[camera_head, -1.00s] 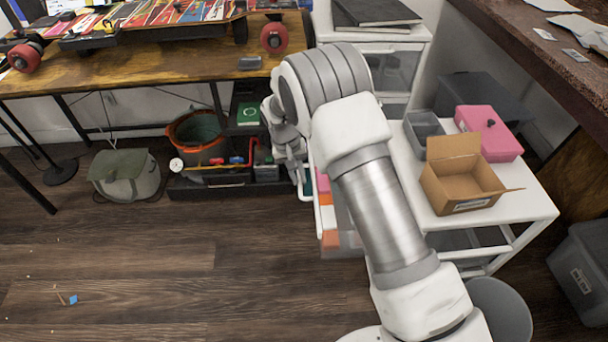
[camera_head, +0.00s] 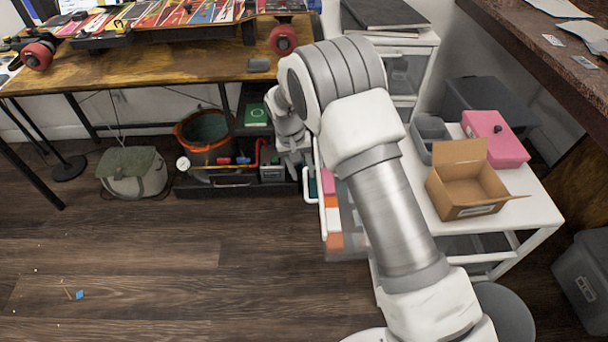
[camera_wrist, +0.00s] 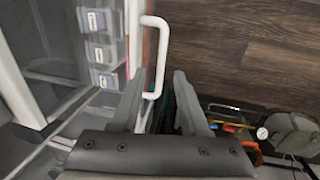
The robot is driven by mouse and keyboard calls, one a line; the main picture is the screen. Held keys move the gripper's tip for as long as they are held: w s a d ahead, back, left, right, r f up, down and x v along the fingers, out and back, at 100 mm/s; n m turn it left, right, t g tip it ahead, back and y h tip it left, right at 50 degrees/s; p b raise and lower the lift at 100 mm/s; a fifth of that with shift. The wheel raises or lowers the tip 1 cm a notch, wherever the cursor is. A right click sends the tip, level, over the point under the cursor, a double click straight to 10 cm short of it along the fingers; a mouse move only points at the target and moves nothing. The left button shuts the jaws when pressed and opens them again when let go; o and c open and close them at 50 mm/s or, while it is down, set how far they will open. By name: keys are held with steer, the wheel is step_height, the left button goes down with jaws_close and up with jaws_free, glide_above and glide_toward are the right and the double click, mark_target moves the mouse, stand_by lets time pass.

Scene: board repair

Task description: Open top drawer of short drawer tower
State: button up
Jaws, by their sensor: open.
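The short drawer tower (camera_head: 535,213) is white and stands at the right in the head view. Its top drawer (camera_head: 335,243) sticks out to the left of the tower, with pink, white and orange contents showing; my arm hides much of it. The drawer's white handle (camera_head: 321,215) runs along its outer side. In the wrist view the handle (camera_wrist: 163,50) curves down to the jaws, its near end between the fingertips and close to the left finger. My gripper (camera_wrist: 160,90) is open and not clamped on it. In the head view my gripper (camera_head: 300,170) is partly hidden.
An open cardboard box (camera_head: 465,190), a grey bin (camera_head: 430,135) and a pink case (camera_head: 497,140) sit on the tower. An orange bucket (camera_head: 203,133) and a green bag (camera_head: 132,172) stand under the wooden bench (camera_head: 170,68).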

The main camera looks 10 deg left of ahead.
step_height(320, 180, up, 14)
steer(key=a+p, duration=0.2)
steer(key=p, duration=0.1)
steer(key=shift+s+a, duration=0.3)
steer(key=shift+s, duration=0.05)
